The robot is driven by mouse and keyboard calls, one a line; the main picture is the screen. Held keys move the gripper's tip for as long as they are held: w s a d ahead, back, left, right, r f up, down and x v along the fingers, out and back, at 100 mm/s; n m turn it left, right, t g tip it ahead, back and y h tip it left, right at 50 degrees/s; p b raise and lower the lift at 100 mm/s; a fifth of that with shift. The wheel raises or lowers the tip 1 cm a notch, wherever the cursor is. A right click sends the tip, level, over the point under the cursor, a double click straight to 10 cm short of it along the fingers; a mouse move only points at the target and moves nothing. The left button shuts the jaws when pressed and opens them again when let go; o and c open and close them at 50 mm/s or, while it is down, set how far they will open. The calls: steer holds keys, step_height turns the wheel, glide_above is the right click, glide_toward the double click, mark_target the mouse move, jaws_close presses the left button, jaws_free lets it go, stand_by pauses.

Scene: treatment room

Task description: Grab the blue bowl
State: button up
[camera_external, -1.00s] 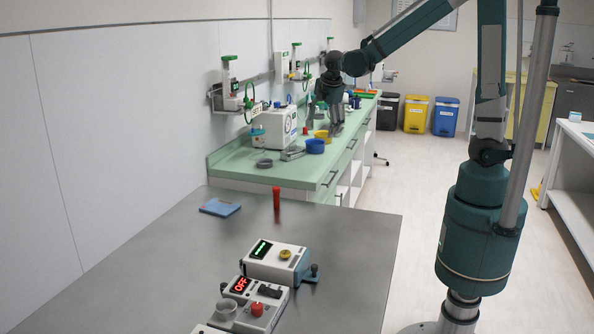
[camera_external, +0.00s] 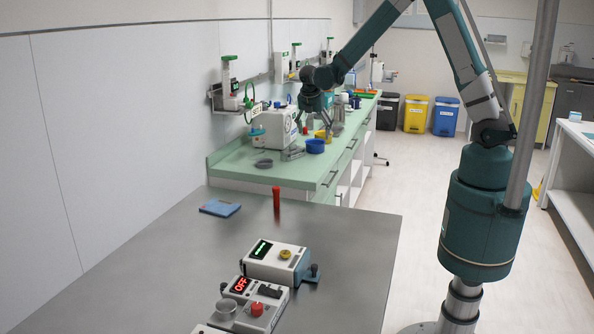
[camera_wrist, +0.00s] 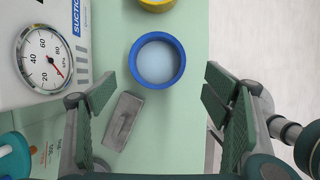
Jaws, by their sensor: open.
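The blue bowl (camera_external: 315,146) stands on the green counter, near its front edge. In the wrist view the blue bowl (camera_wrist: 134,60) is seen from above, upright and empty, with a pale inside. My gripper (camera_external: 314,127) hangs over the counter by the bowl in the external view. In the wrist view my gripper (camera_wrist: 163,95) is open, its green-padded fingers wide apart. The bowl lies between and a little beyond the fingertips, apparently touching neither. The height of the fingers above the bowl is hard to tell.
A suction unit with a gauge (camera_wrist: 45,58) stands left of the bowl. A grey block (camera_wrist: 122,120) lies close by. A yellow bowl (camera_wrist: 157,4) is beyond it. The green counter (camera_wrist: 190,30) is bare to the right, up to its edge.

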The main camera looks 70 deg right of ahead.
mark_target(315, 146)
steer(key=shift+w+d+f, duration=0.15)
steer(key=shift+d+f, duration=0.2)
steer(key=shift+d, duration=0.15)
steer(key=shift+x, duration=1.3)
steer(key=shift+x, duration=2.55)
steer(key=shift+w+d, duration=0.1)
steer(key=c, duration=1)
